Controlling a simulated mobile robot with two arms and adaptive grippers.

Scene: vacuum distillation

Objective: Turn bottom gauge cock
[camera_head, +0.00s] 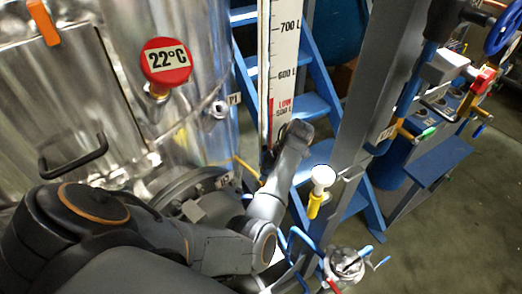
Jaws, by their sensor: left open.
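The level gauge (283,50) is a tall white scale marked 700 L, 600 L and a red LOW 500 L band. A thin yellow lever (247,169) shows near the gauge's foot, just left of my left gripper; it appears to be the bottom cock's handle. My left gripper (286,147) is open at the lower end of the gauge, in front of it. It hides the gauge's foot and most of the cock. I cannot tell whether a finger touches the lever. My right gripper is out of view.
A shiny steel vessel (200,110) with a red 22°C dial (166,62) fills the left. A grey post (362,110), a white-topped yellow fitting (320,185) and blue steps (315,103) stand close right.

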